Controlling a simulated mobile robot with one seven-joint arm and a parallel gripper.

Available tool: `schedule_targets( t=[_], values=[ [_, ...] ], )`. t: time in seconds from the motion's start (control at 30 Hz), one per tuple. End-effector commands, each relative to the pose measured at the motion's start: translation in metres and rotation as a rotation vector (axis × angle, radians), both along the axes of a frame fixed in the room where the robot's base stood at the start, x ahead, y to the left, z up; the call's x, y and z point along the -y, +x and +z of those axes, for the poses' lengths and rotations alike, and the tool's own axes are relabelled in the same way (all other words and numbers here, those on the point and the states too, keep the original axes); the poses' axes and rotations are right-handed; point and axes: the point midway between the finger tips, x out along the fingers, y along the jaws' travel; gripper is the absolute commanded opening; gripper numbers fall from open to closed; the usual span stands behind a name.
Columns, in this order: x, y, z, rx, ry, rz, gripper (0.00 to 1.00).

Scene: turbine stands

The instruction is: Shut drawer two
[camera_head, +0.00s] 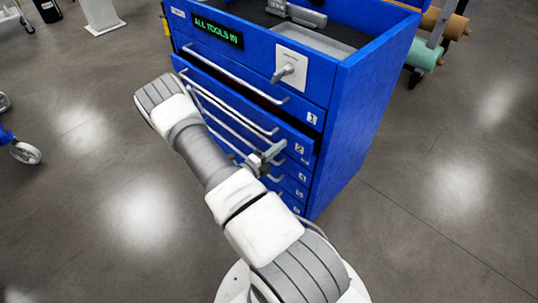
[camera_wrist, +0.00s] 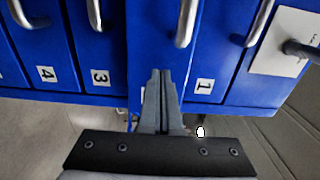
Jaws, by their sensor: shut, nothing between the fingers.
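The blue tool cabinet (camera_head: 352,110) stands ahead of me with numbered drawers. Drawer two (camera_head: 296,137) stands out a little from the cabinet front, with a dark gap along its top edge under drawer one (camera_head: 300,106). My gripper (camera_head: 278,150) is at the right part of drawer two's front, near its number label. In the wrist view the shut fingers (camera_wrist: 161,75) point at drawer two's blue face (camera_wrist: 145,40) and hide its label. Nothing is between them. I cannot tell whether the tips touch the face. Drawer two's handle (camera_wrist: 187,22) is beside the fingertips.
Drawer three (camera_wrist: 95,60) and drawer four (camera_wrist: 42,50) look flush in the wrist view. A grey latch handle (camera_head: 289,70) sticks out from the top panel, beside a green-lettered sign (camera_head: 217,32). A rack with rolls (camera_head: 427,55) stands behind right.

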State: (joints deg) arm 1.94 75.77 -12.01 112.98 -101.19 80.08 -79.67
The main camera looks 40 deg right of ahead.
Motion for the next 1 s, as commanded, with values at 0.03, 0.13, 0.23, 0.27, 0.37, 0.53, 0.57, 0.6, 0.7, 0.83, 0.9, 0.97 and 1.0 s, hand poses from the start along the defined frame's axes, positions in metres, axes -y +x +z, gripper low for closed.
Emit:
schedule_targets(
  t=[0.03, 0.13, 0.23, 0.27, 0.37, 0.53, 0.57, 0.6, 0.7, 0.83, 0.9, 0.97, 1.0],
  values=[
    [0.005, 0.000, 0.000, 0.001, 0.000, -0.003, 0.00],
    [0.010, 0.001, 0.000, 0.001, 0.000, -0.001, 0.00],
    [0.012, 0.001, 0.000, 0.001, 0.000, 0.000, 0.00],
    [0.012, 0.001, 0.000, 0.001, 0.000, 0.000, 0.00],
    [0.012, 0.001, 0.000, 0.001, 0.000, 0.000, 0.00],
    [0.013, 0.001, 0.000, 0.001, 0.000, 0.000, 0.00],
    [0.014, 0.001, 0.000, 0.001, 0.000, 0.000, 0.00],
    [0.017, 0.002, 0.000, 0.001, 0.000, 0.000, 0.00],
    [0.032, 0.003, 0.000, 0.002, -0.002, 0.000, 0.00],
    [0.053, 0.005, 0.000, 0.002, -0.002, 0.001, 0.00],
    [0.060, 0.005, 0.000, 0.001, -0.001, 0.001, 0.00],
    [0.065, 0.005, 0.000, 0.002, -0.001, 0.001, 0.00],
    [0.066, 0.006, 0.000, 0.002, -0.001, 0.000, 0.00]
  ],
)
